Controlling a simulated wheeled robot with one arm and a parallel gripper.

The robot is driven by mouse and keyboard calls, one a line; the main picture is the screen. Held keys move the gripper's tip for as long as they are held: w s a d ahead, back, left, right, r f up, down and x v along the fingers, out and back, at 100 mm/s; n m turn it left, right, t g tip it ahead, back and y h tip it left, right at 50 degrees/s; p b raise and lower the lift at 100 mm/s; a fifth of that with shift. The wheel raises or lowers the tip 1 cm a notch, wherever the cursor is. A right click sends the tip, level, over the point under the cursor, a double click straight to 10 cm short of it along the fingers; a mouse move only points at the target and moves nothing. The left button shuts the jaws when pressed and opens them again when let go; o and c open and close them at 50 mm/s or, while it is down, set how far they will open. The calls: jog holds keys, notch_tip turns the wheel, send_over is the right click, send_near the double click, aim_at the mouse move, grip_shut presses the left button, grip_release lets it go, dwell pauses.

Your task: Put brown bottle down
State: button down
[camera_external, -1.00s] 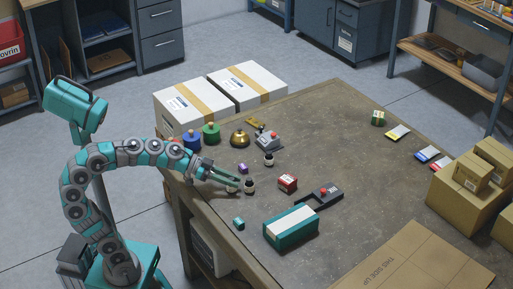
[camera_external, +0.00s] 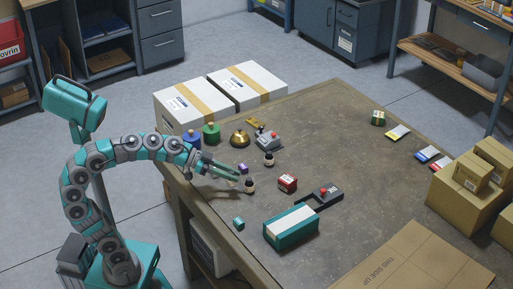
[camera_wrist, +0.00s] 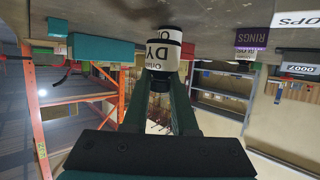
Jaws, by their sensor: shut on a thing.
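The brown bottle (camera_external: 249,187), small and dark with a white label, is near the table's left edge in the external view. It looks upright at my fingertips. In the wrist view, which shows the scene upside down, the bottle (camera_wrist: 163,55) has its dark cap end between the two fingers. My gripper (camera_external: 238,173) is shut on it, and its fingers (camera_wrist: 160,88) also show in the wrist view. I cannot tell whether the base touches the table. A second, similar bottle (camera_external: 269,160) stands apart, farther back.
A purple cube (camera_external: 243,168) is close behind the fingers. A red box (camera_external: 287,183) is to the right. A teal box (camera_external: 291,226) and a small teal cube (camera_external: 238,223) lie in front. A brass bell (camera_external: 239,139) and green weight (camera_external: 211,133) stand behind. The table's middle right (camera_external: 380,175) is clear.

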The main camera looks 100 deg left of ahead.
notch_tip(320, 180, up, 15)
jog(key=p, duration=0.1)
jog(key=w+d+f+m+g+h+b, duration=0.25)
jog(key=d+m+h, duration=0.25)
jog(key=d, duration=0.3)
jog(key=w+d+f+m+g+h+b, duration=0.1)
jog(key=w+d+f+m+g+h, duration=0.15)
jog(key=d+f+m+h, duration=0.4)
jog(key=r+n+y+p, duration=0.1)
jog(key=n+y, duration=0.1)
jog(key=n, duration=0.1)
send_over(285, 219)
jog(key=shift+s+m+t, duration=0.1)
jog(key=shift+m+t, duration=0.15)
jog(key=shift+t, duration=0.15)
jog(key=shift+f, duration=1.75)
jog(key=shift+f+b, duration=0.2)
jog(key=shift+b, duration=0.15)
jog(key=c, duration=0.7)
grip_release()
jog(key=shift+r, duration=0.1)
